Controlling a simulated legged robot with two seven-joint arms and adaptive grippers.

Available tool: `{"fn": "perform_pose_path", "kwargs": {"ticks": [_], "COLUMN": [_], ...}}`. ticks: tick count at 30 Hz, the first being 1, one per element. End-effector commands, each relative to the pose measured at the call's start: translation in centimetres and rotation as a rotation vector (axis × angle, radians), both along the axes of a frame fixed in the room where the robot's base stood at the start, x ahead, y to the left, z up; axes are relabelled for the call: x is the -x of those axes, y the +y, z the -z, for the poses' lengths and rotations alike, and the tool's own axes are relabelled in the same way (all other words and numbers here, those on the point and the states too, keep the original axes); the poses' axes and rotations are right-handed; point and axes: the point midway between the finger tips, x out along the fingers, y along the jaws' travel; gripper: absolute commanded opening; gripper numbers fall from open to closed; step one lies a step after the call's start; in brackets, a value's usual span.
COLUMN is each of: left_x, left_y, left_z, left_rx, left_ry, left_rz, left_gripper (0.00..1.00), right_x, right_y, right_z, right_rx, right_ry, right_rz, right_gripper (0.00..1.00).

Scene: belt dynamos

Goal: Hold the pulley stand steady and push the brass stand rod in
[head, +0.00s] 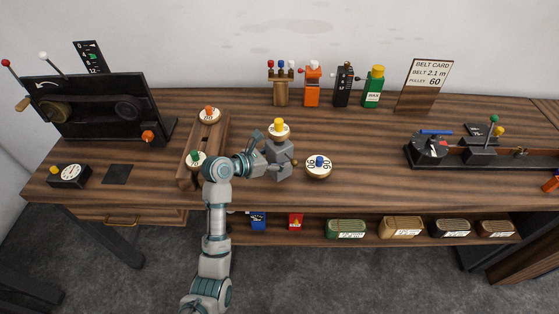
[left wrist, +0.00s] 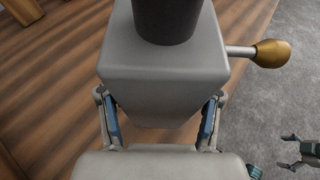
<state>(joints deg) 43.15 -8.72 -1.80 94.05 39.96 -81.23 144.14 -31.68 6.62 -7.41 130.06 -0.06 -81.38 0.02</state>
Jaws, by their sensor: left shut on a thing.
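The grey pulley stand (head: 280,160) stands on the workbench with a white, yellow-topped pulley (head: 278,130) on it. My left gripper (head: 264,163) is shut on the stand's body. In the left wrist view the grey block (left wrist: 165,65) sits between my two fingers (left wrist: 160,120), with a dark post (left wrist: 168,18) on top. The brass stand rod (left wrist: 270,53) sticks out of the block's right side as a steel shaft with a brass knob; a length of shaft shows. My right gripper (left wrist: 292,152) is at the lower right of the left wrist view, open, empty and apart from the rod.
A white pulley with a blue knob (head: 319,165) lies just right of the stand. A wooden rack (head: 187,172) with two pulleys is on the left. A black machine (head: 85,110) stands further left, another device (head: 480,152) at right.

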Motion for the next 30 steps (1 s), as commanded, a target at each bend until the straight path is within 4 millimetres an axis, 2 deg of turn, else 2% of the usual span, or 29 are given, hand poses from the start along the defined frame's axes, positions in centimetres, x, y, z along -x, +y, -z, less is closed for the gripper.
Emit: {"fn": "perform_pose_path", "kwargs": {"ticks": [1,17,30], "left_x": [-0.5,-5.6,-9.9], "left_y": [0.0,0.1,0.2], "left_z": [-0.4,0.9,2.1], "left_rx": [0.003,0.002,0.002], "left_ry": [-0.006,-0.005,-0.005], "left_rz": [0.000,0.000,0.001], "left_gripper": [0.00,0.00,0.00], "right_x": [-0.1,-0.2,0.2], "right_y": [0.0,0.0,0.0], "right_z": [-0.3,-1.0,0.5], "right_rx": [0.001,0.000,0.001], "right_ry": [-0.002,-0.007,0.004], "right_rz": [0.000,0.000,0.000], "right_gripper": [0.93,0.93,0.93]}}
